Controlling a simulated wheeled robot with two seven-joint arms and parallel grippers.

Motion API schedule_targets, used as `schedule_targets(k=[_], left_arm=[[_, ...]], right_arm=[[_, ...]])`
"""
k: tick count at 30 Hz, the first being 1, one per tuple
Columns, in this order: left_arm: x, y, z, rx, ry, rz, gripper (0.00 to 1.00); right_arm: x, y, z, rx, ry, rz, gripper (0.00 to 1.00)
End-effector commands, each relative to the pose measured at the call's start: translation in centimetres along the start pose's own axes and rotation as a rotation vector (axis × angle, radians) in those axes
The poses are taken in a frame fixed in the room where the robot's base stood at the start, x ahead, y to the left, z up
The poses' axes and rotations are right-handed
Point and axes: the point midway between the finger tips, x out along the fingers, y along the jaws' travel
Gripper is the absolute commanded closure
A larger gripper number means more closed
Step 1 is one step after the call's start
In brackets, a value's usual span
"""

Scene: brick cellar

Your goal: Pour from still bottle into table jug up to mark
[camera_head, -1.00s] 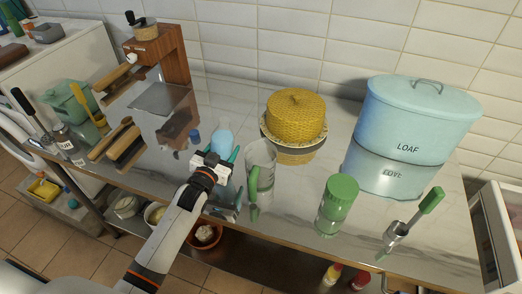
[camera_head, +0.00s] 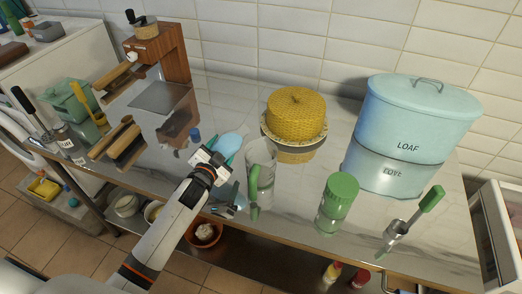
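The still bottle (camera_head: 229,144) is pale blue and shows just beyond my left gripper (camera_head: 219,160). The gripper's fingers are around it and appear shut on it. The bottle leans, and its lower part is hidden behind the gripper. The table jug (camera_head: 262,155) is clear with a green handle and stands upright on the counter, just right of the gripper and bottle. Its mark and any liquid level are too small to make out. My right gripper is not in view.
A small blue cap (camera_head: 195,134) lies left of the bottle. A wooden-framed machine (camera_head: 165,55) stands further left. A yellow woven dome (camera_head: 296,115) is behind the jug. A green-lidded jar (camera_head: 341,189) and a blue LOAF bin (camera_head: 417,120) stand to the right.

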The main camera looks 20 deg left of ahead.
Motion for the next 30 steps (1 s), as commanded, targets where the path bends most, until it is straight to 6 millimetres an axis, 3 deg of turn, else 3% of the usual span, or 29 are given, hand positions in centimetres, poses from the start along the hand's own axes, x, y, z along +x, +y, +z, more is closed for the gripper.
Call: schedule_targets(k=[2,30], left_arm=[[-0.11,0.68,0.50,0.036,0.004,0.003,0.83],[-0.24,1.17,0.14,0.139,0.032,0.003,0.83]], right_arm=[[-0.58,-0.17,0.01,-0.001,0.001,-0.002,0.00],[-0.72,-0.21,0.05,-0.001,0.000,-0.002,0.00]])
